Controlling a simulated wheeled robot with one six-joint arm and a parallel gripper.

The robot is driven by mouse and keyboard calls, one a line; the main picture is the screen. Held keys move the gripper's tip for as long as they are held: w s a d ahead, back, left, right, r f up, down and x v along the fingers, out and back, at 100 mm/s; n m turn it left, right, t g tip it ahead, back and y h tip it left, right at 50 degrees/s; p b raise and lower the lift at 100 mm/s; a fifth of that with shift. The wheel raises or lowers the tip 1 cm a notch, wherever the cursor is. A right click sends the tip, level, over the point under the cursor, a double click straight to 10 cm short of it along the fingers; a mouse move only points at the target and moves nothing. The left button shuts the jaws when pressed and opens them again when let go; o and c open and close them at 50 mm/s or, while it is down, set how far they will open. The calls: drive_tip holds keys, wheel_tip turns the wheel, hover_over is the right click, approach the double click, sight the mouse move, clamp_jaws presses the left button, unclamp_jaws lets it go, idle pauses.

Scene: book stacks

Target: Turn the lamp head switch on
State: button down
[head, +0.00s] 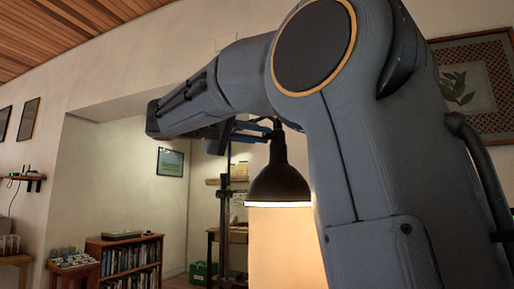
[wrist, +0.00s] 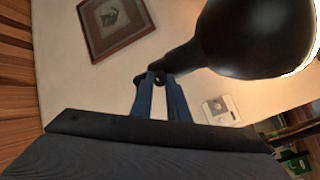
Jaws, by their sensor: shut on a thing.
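The dark lamp head (head: 279,182) hangs at the centre of the head view, with a bright white glow along its lower rim. In the wrist view the lamp head (wrist: 255,38) is at the upper right, its narrow neck reaching down to my fingertips. My gripper (wrist: 158,75) has two blue fingers, shut on a small dark part at the lamp neck, which appears to be the switch (wrist: 160,77). The fingers hide much of that part. In the head view my gripper (head: 270,134) is beside the top of the lamp.
A dark upright post (head: 225,205) stands left of the lamp. A bookcase (head: 125,260) is at the lower left, and a green box (head: 203,271) is on the floor. A framed picture (wrist: 116,24) hangs on the wall. Open air surrounds the lamp's left side.

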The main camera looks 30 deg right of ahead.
drive_tip(key=shift+r+m+b, duration=0.15)
drive_tip(key=shift+m+b, duration=0.25)
drive_tip(key=shift+b, duration=0.05)
drive_tip(key=c, duration=1.7)
unclamp_jaws()
drive_tip(key=shift+a, duration=0.15)
drive_tip(key=a, duration=0.7)
drive_tip(key=shift+s+a+f, duration=0.2)
drive_tip(key=shift+s+a, duration=0.1)
drive_tip(key=shift+s, duration=0.1)
